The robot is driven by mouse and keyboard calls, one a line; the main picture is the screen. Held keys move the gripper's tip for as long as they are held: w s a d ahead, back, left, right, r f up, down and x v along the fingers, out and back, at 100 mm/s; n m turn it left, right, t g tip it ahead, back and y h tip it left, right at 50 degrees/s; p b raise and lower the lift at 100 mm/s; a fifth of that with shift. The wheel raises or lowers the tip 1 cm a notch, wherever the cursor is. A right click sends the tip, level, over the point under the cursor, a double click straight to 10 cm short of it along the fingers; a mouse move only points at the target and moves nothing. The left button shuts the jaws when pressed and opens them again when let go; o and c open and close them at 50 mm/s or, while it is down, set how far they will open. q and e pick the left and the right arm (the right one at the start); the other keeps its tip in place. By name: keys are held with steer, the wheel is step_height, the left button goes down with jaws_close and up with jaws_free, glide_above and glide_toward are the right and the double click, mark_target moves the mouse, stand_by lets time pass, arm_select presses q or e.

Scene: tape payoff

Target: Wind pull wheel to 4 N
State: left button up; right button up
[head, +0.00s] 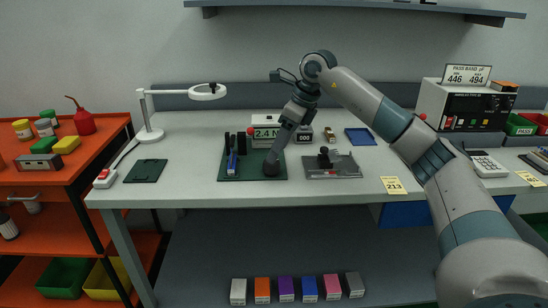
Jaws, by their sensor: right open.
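A display box (262,132) at the back of the bench reads about 2.4 N, its right end partly covered by my right arm. A dark green base plate (252,176) lies in front of it, with a blue-handled upright part (232,160) on its left. My right gripper (272,164) points down at the right part of the plate, by a dark rounded shape. The pull wheel cannot be told apart from the gripper there. The jaws are open, but their fingers are too small to make out. My left gripper is not in view.
A grey plate with a black fixture (324,158) stands right of the green plate, with a small counter (304,135) behind. A blue tray (360,137) lies further back. A lamp (150,134) and a dark mat (146,171) are left. The bench front is mostly clear.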

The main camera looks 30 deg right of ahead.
mark_target(271, 166)
steer(key=shift+x, duration=2.2)
steer(key=c, duration=1.1)
